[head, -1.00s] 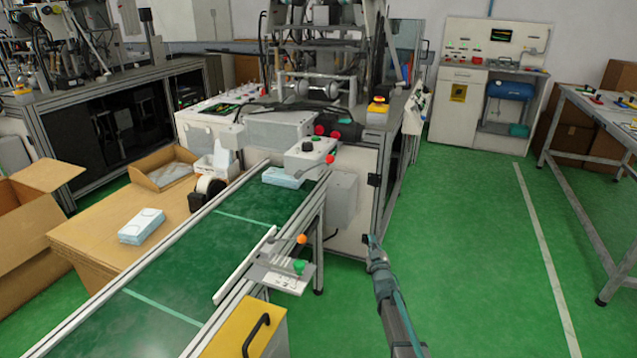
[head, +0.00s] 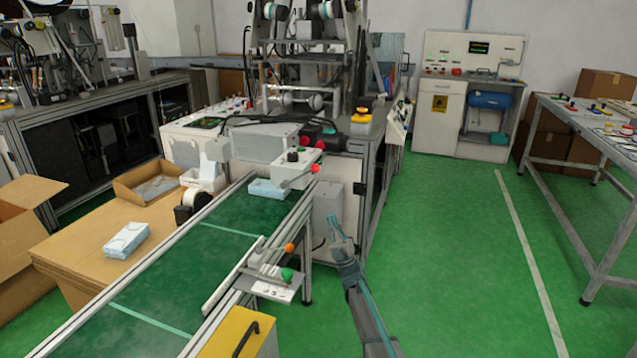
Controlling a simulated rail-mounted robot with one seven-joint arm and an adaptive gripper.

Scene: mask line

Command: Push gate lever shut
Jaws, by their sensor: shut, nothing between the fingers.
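The gate is a long pale bar (head: 233,276) lying slantwise along the right side of the green conveyor. A small metal bracket plate (head: 268,288) beside it carries a short lever with an orange knob (head: 289,247) and a green knob (head: 287,274). My gripper (head: 334,220) is shut and empty. It appears in the picture to the right of and above the orange knob, with a visible gap between them. My arm reaches up from the bottom of the view.
A red-knobbed lever (head: 315,169) sticks out of a white control box above the conveyor (head: 190,272). A blue mask pack (head: 268,189) lies on the belt. A grey box (head: 328,215) is behind my gripper. Green floor (head: 440,260) is clear to the right.

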